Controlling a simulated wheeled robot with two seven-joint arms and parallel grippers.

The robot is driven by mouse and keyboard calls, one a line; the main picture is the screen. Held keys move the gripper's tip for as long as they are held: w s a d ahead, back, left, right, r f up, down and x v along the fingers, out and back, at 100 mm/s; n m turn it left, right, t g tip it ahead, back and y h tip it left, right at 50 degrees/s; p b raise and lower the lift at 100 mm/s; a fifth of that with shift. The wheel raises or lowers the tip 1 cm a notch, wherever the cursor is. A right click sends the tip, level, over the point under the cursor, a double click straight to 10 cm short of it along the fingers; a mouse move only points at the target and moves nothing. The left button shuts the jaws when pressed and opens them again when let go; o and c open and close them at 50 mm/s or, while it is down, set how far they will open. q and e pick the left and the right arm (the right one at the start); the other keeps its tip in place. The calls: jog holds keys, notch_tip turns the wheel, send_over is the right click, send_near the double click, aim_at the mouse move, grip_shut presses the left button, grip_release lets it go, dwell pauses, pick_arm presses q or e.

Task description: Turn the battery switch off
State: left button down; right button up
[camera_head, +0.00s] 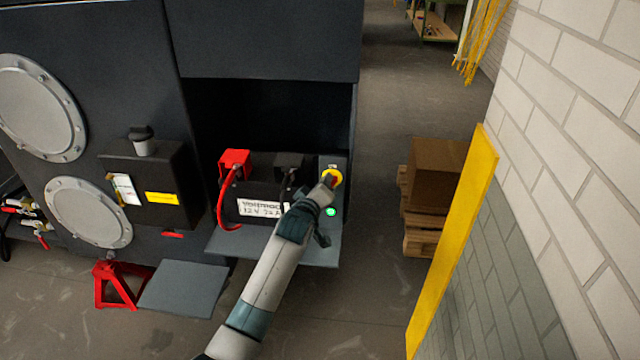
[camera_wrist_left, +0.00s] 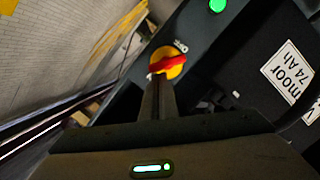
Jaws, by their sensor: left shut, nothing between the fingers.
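The battery switch (camera_head: 333,177) is a yellow round plate with a red handle, on a grey panel at the right end of the battery shelf. A green lamp (camera_head: 331,212) is lit below the switch. My right gripper is not in view.
The black battery (camera_head: 258,207) with a red terminal cover (camera_head: 235,160) and red cable sits left of the switch on a shelf. A yellow post (camera_head: 455,245) and brick wall stand to the right. Cardboard boxes (camera_head: 437,172) on pallets stand behind. Floor between is clear.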

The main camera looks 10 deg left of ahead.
pick_arm(q)
jog(key=shift+d+r+m+y, duration=0.1)
jog(key=shift+d+m+y, duration=0.25)
jog(key=shift+m, duration=0.45)
jog(key=shift+d+m+g+p, duration=0.3)
jog(key=shift+d+m, duration=0.05)
jog(key=shift+m, duration=0.45)
jog(key=m, duration=0.1)
jog(key=d+m+y, duration=0.1)
jog(key=shift+m+y, duration=0.25)
jog(key=shift+m, duration=0.05)
jog(key=shift+d+f+m+y+b, duration=0.25)
jog(key=shift+m+b, duration=0.25)
jog(key=shift+m, duration=0.6)
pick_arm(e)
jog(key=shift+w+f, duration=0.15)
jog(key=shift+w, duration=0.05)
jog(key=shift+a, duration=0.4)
